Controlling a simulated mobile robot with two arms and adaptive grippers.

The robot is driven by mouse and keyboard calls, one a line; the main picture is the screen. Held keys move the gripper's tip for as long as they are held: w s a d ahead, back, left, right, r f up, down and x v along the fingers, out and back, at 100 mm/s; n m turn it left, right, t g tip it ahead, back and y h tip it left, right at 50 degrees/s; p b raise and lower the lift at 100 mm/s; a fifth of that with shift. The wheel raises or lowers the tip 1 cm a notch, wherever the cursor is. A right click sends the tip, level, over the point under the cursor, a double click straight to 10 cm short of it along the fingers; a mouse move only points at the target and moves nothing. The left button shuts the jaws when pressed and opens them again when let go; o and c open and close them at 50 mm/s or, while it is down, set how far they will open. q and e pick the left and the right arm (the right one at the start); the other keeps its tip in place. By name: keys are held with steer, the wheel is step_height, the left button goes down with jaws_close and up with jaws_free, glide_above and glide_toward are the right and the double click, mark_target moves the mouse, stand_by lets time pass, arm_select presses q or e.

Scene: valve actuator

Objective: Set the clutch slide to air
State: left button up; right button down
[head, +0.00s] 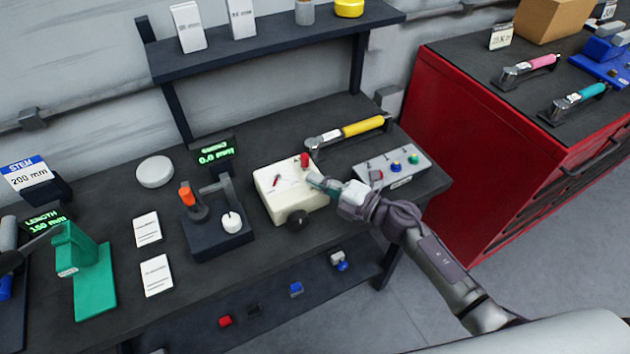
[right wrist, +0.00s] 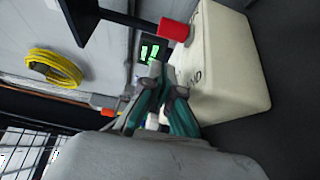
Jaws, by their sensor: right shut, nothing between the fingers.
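The cream box (head: 284,197) on the bench carries a red knob (head: 305,159) at its back right, a small red lever (head: 276,181) on top and a black round knob (head: 297,219) at its front. I cannot read any clutch or air marking on it. My right gripper (head: 318,181) is shut and empty at the box's right edge, in front of the red knob. In the right wrist view its fingers (right wrist: 166,84) lie beside the cream box (right wrist: 226,65), with the red knob (right wrist: 173,29) beyond the tips. Contact cannot be told.
A panel with coloured buttons (head: 405,166) and a yellow-handled tool (head: 350,131) lie right of and behind the box. A dark fixture with a white knob (head: 220,240) stands left. A shelf (head: 280,44) overhangs the back. A red cabinet (head: 480,160) stands right.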

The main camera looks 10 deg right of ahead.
steer(key=v, duration=0.2)
steer(key=b+v, duration=0.1)
steer(key=v, duration=0.1)
steer(key=shift+s, duration=0.4)
steer(key=shift+s+d+f+b, duration=0.2)
steer(key=shift+d+b, duration=0.1)
steer(key=shift+d, duration=0.25)
steer(key=shift+s+d+f+b, duration=0.15)
steer(key=shift+d+b, duration=0.1)
steer(key=shift+d, duration=0.3)
steer(key=shift+s+d+r+b, duration=0.1)
steer(key=shift+s+d+b, duration=0.1)
steer(key=shift+s+d, duration=0.3)
steer(key=shift+s+d+r+b, duration=0.15)
steer(key=shift+s+d, duration=0.15)
steer(key=shift+s, duration=0.3)
steer(key=shift+s+d+r, duration=0.1)
steer(key=shift+s+d, duration=0.15)
steer(key=shift+s, duration=0.1)
steer(key=shift+d, duration=0.1)
steer(key=shift+w, duration=0.1)
arm_select(q)
steer(key=f, duration=0.1)
steer(key=s+f, duration=0.1)
steer(key=f, duration=0.1)
steer(key=shift+s, duration=0.1)
arm_select(e)
steer(key=shift+r, duration=0.1)
